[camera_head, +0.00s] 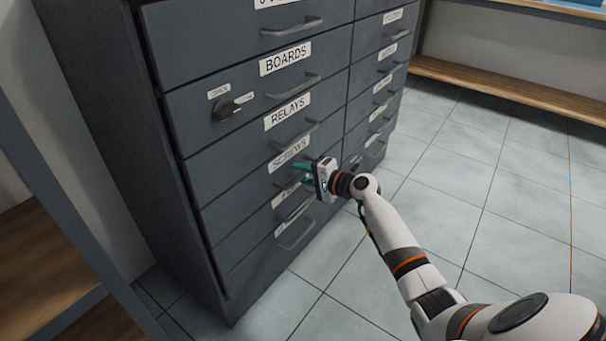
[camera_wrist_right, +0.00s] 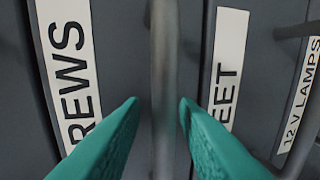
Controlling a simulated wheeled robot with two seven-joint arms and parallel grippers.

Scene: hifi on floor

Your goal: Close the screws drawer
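The screws drawer (camera_head: 240,193) is in the left column of the dark grey cabinet, below the relays drawer, with a white "SCREWS" label (camera_head: 289,154). Its front looks about flush with its neighbours; any small gap is hard to tell. My right gripper (camera_head: 304,172) is at this drawer's front, below the label, and hides much of its handle. In the right wrist view, the teal fingers (camera_wrist_right: 160,102) are apart, with a grey bar handle (camera_wrist_right: 164,50) between their tips. A gap shows at the left finger; contact with the right one is unclear. My left gripper is out of view.
Other drawers with bar handles sit around it, among them boards (camera_head: 240,98) and relays (camera_head: 228,143). A rotary knob (camera_head: 232,107) is on the boards drawer. Tiled floor (camera_head: 470,175) is clear at right. A wooden shelf unit (camera_head: 50,262) stands at the left.

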